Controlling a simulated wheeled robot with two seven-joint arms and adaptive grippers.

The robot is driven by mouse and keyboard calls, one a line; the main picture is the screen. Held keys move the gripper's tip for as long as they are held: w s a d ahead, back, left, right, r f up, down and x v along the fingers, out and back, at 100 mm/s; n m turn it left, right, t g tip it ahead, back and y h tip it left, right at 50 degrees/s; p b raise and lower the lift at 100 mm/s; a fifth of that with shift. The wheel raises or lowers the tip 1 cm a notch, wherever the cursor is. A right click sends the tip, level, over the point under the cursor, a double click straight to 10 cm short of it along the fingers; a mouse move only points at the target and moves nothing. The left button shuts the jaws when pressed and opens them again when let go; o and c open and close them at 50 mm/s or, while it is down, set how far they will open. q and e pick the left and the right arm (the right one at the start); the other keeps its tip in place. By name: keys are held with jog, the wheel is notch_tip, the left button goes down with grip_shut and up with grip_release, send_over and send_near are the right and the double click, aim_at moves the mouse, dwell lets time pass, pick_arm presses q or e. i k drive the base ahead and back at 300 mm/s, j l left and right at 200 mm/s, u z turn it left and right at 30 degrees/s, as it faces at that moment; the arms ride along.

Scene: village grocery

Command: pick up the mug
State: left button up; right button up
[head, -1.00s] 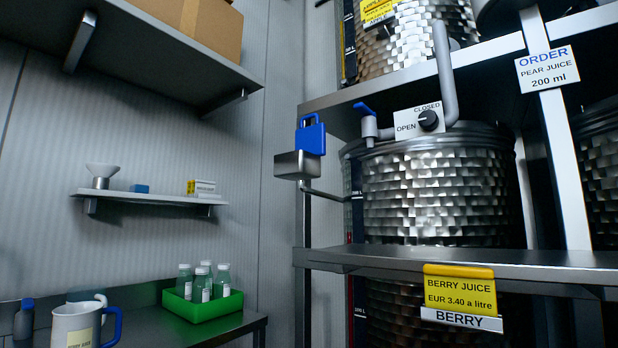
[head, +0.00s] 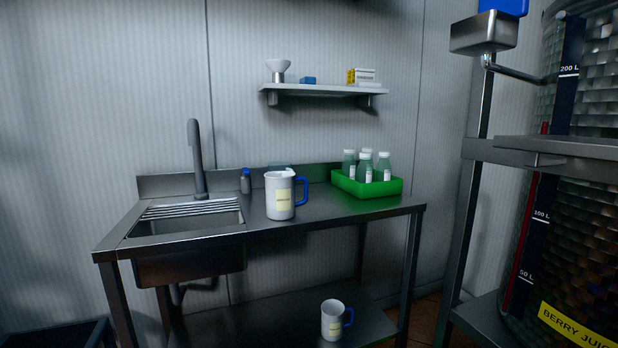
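A white mug (head: 280,202) with a blue handle on its right and a pale label stands upright on the steel sink table, right of the basin. It looks like a jug with a small spout at the rim. A second white mug (head: 331,321) with a blue handle and a label stands upright on the lower shelf of the same table. Neither of my grippers shows in the head view.
The steel table (head: 330,205) holds a sink (head: 186,222) with a tap at left. A small blue-capped bottle (head: 246,182) stands behind the white mug. A green crate (head: 366,187) with several bottles is at right. A wall shelf (head: 325,91) hangs above. A tank rack (head: 470,200) stands at right.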

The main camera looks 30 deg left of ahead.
aim_at(280, 185)
jog(key=i+j+u, duration=0.1)
jog(key=j+u, duration=0.3)
jog(key=i+j+u, duration=0.15)
jog(key=j+u, duration=0.2)
jog(key=i+j+u, duration=0.2)
jog(key=j+u, duration=0.2)
